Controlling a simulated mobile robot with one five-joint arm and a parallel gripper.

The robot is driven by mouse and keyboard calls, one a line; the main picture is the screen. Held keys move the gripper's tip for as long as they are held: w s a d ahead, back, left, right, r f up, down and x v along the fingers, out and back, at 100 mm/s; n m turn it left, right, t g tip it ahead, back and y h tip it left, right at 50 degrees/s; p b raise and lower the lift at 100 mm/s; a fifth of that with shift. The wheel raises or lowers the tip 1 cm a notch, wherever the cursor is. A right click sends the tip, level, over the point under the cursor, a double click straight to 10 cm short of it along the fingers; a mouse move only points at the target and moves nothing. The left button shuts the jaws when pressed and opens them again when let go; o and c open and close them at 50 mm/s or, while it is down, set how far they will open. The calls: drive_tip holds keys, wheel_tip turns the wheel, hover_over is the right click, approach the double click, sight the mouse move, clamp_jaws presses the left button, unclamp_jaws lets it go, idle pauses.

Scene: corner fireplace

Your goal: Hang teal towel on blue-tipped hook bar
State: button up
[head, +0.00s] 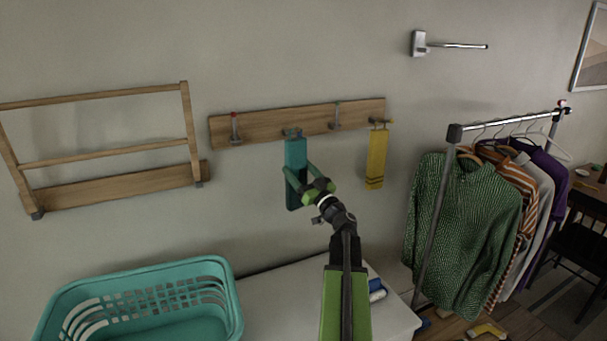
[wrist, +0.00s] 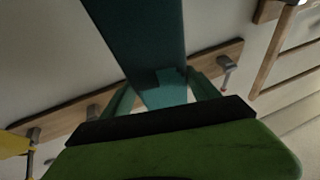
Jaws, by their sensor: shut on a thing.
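The teal towel (head: 296,200) hangs as a narrow strip in front of the wooden hook bar (head: 262,124) on the wall. Its top edge is at the second hook from the left (head: 291,132); I cannot tell whether it is on that hook. No blue tip can be made out there. My gripper (head: 297,166) is shut on the towel's middle, below the bar. In the wrist view the towel (wrist: 140,40) runs between the green fingers (wrist: 162,92), with the bar (wrist: 205,58) behind it.
A red-tipped hook (head: 235,128) is at the bar's left. A bare hook (head: 336,117) and a yellow towel (head: 376,160) are at its right. A wooden rack (head: 110,97), teal basket (head: 140,305), clothes rail (head: 500,122) and metal wall arm (head: 455,45) surround it.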

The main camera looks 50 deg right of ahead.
drive_tip(key=shift+w+d+f+b, duration=0.2)
drive_tip(key=shift+w+d+f, duration=0.05)
drive_tip(key=shift+w, duration=0.35)
drive_tip(key=shift+w+d+f+b, duration=0.15)
drive_tip(key=shift+w+d+f, duration=0.1)
drive_tip(key=shift+w, duration=0.35)
drive_tip(key=shift+w+f+b, duration=0.15)
drive_tip(key=shift+f+b, duration=0.15)
drive_tip(key=shift+b, duration=0.05)
drive_tip(key=shift+f, duration=0.1)
drive_tip(key=o, duration=1.6)
drive_tip(key=b, duration=0.7)
approach(301, 178)
drive_tip(key=shift+v, duration=2.25)
drive_tip(key=shift+f, duration=0.1)
